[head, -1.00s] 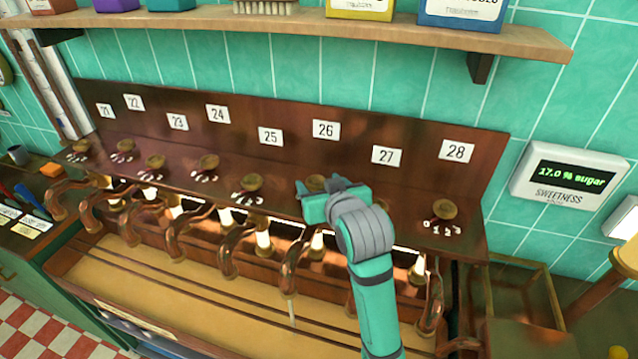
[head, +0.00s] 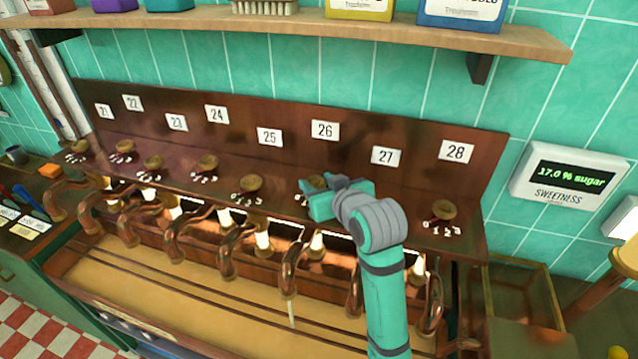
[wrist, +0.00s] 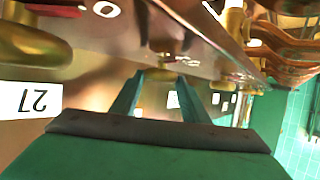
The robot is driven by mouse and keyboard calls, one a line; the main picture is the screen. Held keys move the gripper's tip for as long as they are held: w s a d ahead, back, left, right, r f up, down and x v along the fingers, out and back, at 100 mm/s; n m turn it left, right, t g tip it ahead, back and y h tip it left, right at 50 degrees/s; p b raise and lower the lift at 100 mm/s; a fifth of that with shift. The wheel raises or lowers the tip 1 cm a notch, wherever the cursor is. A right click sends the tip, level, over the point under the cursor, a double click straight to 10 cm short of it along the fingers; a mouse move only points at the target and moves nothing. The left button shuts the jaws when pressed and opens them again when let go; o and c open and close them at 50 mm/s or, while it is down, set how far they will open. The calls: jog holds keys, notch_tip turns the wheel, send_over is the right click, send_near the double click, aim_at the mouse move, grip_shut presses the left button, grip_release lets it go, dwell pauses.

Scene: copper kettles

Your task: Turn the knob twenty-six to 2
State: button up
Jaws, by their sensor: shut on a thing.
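Knob twenty-six (head: 316,181) is a round brass knob on the dark copper panel (head: 300,150), below the label 26 (head: 325,130). My teal gripper (head: 324,188) is at this knob and shut on it, covering much of it and most of its dial numbers. In the wrist view the two fingers (wrist: 160,82) reach toward the panel with the knob (wrist: 157,72) between their tips. The knob's pointer cannot be made out, so its setting cannot be told.
Knob 28 (head: 444,209) stands to the right and knob 25 (head: 251,183) to the left. Knob 27 is hidden behind my arm in the head view. Curved copper spouts (head: 289,265) line the front below. A shelf (head: 300,22) hangs above. A sweetness display (head: 570,178) reads 17.0 % sugar.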

jog(key=shift+w+d+n+g+y, duration=0.1)
jog(key=shift+d+n+g+y, duration=0.15)
jog(key=shift+n+g+y, duration=0.45)
jog(key=shift+y, duration=0.3)
jog(key=o, duration=1.1)
jog(key=shift+c, duration=0.2)
jog(key=shift+t, duration=0.4)
jog(key=v, duration=0.9)
jog(key=shift+s+d+r, duration=0.15)
jog(key=shift+s+d, duration=0.1)
jog(key=shift+s+r, duration=0.25)
jog(key=shift+s, duration=0.35)
jog(key=shift+d, duration=0.1)
